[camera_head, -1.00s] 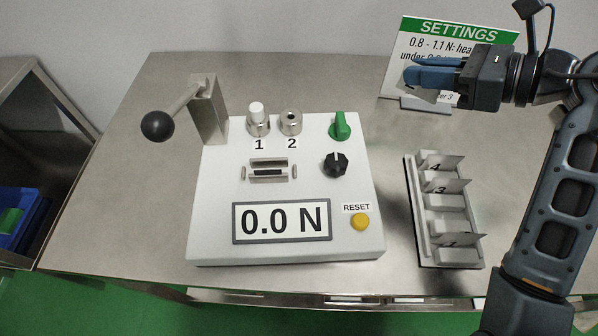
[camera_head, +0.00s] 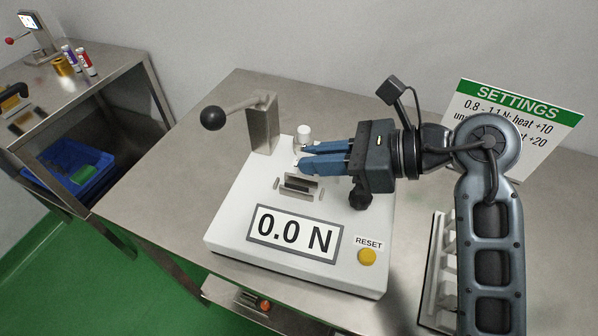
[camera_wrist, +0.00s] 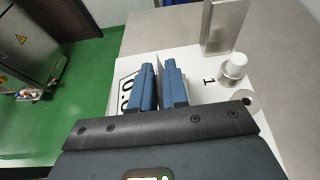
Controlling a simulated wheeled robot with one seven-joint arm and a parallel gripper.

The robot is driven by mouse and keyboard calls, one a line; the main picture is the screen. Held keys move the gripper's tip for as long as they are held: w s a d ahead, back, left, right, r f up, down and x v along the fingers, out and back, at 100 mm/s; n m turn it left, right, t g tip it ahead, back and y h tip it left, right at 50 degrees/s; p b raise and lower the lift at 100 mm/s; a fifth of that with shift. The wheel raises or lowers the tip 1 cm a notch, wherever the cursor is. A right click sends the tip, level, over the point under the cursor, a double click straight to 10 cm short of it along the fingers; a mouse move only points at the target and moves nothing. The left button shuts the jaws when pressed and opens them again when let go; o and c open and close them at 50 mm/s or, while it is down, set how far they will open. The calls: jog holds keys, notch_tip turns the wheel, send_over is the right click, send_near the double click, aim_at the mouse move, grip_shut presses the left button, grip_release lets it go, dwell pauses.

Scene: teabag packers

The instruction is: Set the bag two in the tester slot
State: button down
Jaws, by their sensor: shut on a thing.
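The tester (camera_head: 235,205) is a white box with a small metal slot (camera_head: 300,184) on its top, above a display reading 0.0 N. My gripper (camera_head: 301,157) has blue fingers and is over the tester's top, a little behind the slot in the head view. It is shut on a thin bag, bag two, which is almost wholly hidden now. In the wrist view the two blue fingers (camera_wrist: 159,67) stand close together over the tester, and I cannot make out the bag between them. The slot is not visible in that view.
A lever with a black ball (camera_head: 213,118) stands at the tester's back left. A white-topped metal post (camera_head: 304,135) is close by the fingertips. A yellow reset button (camera_head: 367,257) is at the front. The bag rack (camera_head: 436,262) is partly behind my arm; the settings sign (camera_head: 520,105) stands behind.

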aim_at(299, 173)
jog(key=w+a+f, duration=0.2)
jog(key=a, duration=0.1)
jog(key=shift+w+a+f, duration=0.1)
jog(key=shift+w+f, duration=0.15)
jog(key=shift+f, duration=2)
jog(key=shift+f, duration=0.2)
jog(key=c, duration=1.2)
grip_release()
jog(key=shift+r, duration=0.1)
jog(key=shift+o, duration=0.4)
jog(key=shift+r, duration=0.2)
jog(key=v, duration=1.2)
jog(key=shift+f+b, duration=0.1)
jog(key=shift+b, duration=0.25)
jog(key=shift+s, duration=0.1)
